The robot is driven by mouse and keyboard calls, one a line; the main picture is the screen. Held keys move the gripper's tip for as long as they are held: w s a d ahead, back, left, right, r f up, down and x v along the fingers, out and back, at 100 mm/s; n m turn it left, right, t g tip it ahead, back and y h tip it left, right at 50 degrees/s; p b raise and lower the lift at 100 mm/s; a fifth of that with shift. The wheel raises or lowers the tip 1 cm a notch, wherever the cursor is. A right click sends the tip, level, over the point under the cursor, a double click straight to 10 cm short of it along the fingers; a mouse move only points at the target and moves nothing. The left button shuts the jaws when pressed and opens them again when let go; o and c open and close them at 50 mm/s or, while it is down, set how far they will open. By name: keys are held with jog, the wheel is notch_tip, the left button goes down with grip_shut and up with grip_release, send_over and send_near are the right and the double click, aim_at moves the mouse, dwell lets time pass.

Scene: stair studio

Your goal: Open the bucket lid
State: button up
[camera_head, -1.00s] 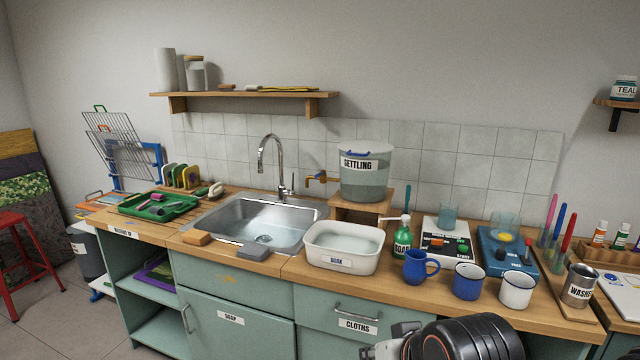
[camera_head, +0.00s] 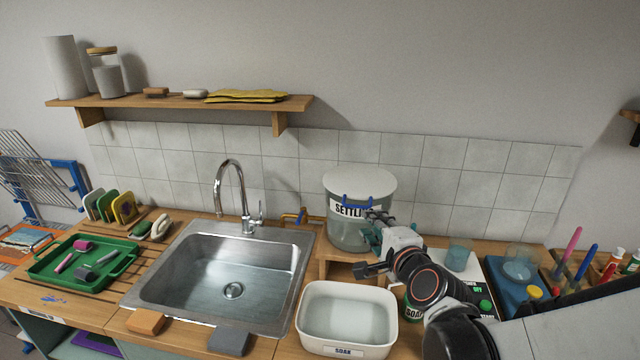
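The bucket (camera_head: 345,235) labelled "SETTLING" is a translucent grey tub on a small wooden stand behind the counter's middle. Its pale round lid (camera_head: 360,181) lies flat on the rim and looks closed. A blue handle or latch (camera_head: 357,203) shows at the lid's front edge. My gripper (camera_head: 378,217) is at the bucket's front right, close to the blue part and overlapping the label. I cannot tell whether it touches the blue part or whether its fingers are open. My arm hides the bucket's lower right side.
A white "SOAK" basin (camera_head: 345,347) stands in front of the bucket, and the sink (camera_head: 175,285) is to the left. A brass tap (camera_head: 300,216) is just left of the bucket. A soap bottle (camera_head: 413,310) is partly hidden by my arm. The wall shelf (camera_head: 200,103) is above left.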

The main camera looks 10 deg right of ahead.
aim_at(355, 207)
jog(key=b+x, duration=0.2)
jog(key=x, duration=1.1)
jog(key=shift+w+f, duration=0.1)
jog(key=shift+f, duration=0.1)
jog(key=shift+a, duration=0.1)
grip_shut()
